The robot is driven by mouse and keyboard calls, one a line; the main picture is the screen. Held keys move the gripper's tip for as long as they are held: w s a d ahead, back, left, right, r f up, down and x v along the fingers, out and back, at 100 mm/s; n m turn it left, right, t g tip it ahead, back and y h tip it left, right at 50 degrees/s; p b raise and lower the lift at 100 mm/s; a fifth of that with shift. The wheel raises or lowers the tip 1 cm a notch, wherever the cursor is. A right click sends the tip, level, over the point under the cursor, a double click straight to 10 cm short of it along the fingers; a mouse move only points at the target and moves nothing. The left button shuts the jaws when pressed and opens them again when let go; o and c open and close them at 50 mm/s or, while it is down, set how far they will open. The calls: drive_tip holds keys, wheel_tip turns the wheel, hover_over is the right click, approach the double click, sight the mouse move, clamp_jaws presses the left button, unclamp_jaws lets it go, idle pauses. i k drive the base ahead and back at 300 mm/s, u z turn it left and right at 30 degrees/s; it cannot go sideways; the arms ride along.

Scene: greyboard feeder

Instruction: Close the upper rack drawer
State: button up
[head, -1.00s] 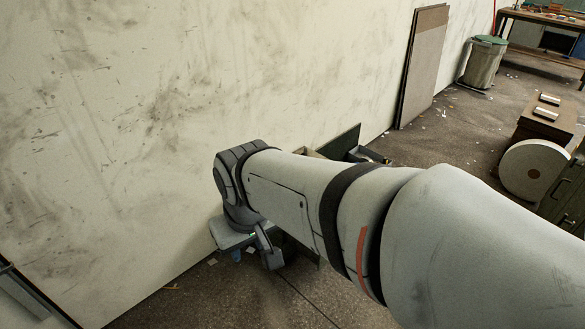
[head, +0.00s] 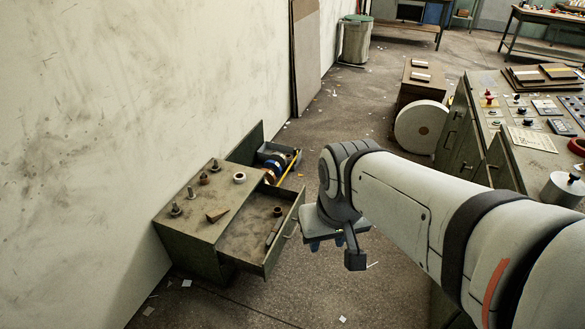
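A low olive-green metal rack (head: 190,222) stands against the wall at the left. A drawer (head: 240,240) on its near side is pulled out to the right, with a bar handle (head: 291,228) on its front and a few small parts inside. A second pulled-out drawer (head: 262,134) at the far end holds round rolls and a yellow item. I cannot tell for certain which is the upper one. My gripper (head: 326,244) points down, to the right of the near drawer's front and apart from it in the picture. Its fingers are small and partly hidden, so their opening is unclear.
Several bolts and a ring stand on the rack top. A control console (head: 520,135) is at the right, with a large white roll (head: 420,127) beyond it. Boards (head: 305,55) lean on the wall. Floor around the rack is mostly clear, with paper scraps.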

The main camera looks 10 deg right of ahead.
sight(243, 246)
drive_tip(key=z, duration=0.05)
drive_tip(key=i, duration=1)
drive_tip(key=z, duration=0.15)
drive_tip(key=k, duration=0.6)
drive_tip(key=u, duration=0.05)
